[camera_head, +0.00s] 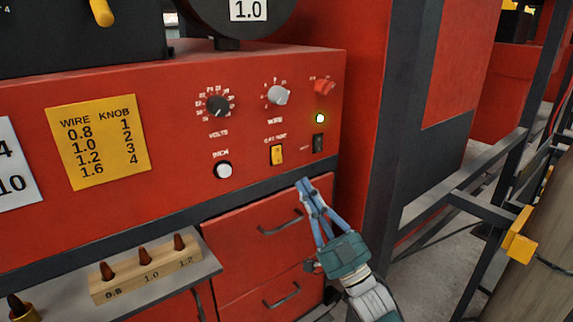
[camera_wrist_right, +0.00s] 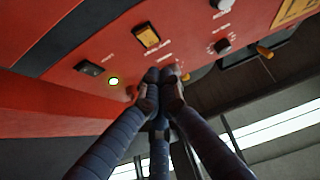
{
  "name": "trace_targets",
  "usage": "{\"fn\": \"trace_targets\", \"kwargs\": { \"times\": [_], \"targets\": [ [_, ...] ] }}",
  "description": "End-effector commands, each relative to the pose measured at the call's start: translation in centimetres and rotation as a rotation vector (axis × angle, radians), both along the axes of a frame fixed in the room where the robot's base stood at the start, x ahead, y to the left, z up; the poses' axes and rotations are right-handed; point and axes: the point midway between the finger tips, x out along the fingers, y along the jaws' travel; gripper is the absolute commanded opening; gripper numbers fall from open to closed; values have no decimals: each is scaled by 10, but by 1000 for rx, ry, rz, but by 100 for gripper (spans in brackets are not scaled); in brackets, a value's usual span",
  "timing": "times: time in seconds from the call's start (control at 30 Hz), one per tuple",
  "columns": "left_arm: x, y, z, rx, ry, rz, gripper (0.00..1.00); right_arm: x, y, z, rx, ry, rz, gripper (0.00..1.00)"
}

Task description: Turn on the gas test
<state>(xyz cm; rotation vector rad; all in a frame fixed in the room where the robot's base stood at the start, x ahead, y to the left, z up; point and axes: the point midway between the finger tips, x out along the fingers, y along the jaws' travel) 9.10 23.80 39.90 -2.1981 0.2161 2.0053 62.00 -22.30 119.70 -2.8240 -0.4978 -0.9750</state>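A yellow rocker switch (camera_head: 277,155) sits on the red machine's front panel under a small label that looks like the gas test one, though it is too blurred to be sure. It also shows in the wrist view (camera_wrist_right: 147,36). A black switch (camera_head: 318,143) is to its right, below a lit yellow-green lamp (camera_head: 320,118). My right gripper (camera_head: 304,183) is in front of the panel's lower edge, below and right of the yellow switch. Its fingertips are together with nothing visible between them, also in the wrist view (camera_wrist_right: 164,76). My left gripper is not in view.
The panel also carries a volts dial (camera_head: 218,105), a wire knob (camera_head: 278,95), a red knob (camera_head: 324,86) and a white inch button (camera_head: 223,170). Drawers with handles (camera_head: 281,223) are below. A wooden nozzle block (camera_head: 146,274) stands on a shelf at lower left.

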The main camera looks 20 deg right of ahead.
Motion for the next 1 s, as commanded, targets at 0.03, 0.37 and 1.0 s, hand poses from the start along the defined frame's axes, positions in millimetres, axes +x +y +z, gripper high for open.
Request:
{"fn": "trace_targets", "kwargs": {
  "times": [0.03,0.37,1.0],
  "targets": [
    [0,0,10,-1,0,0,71,9,3,14,2,-3,1,0],
    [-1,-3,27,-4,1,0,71,56,20,24,2,2,-1,0],
    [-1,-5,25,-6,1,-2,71,70,25,17,0,1,0,0]
  ]
}}
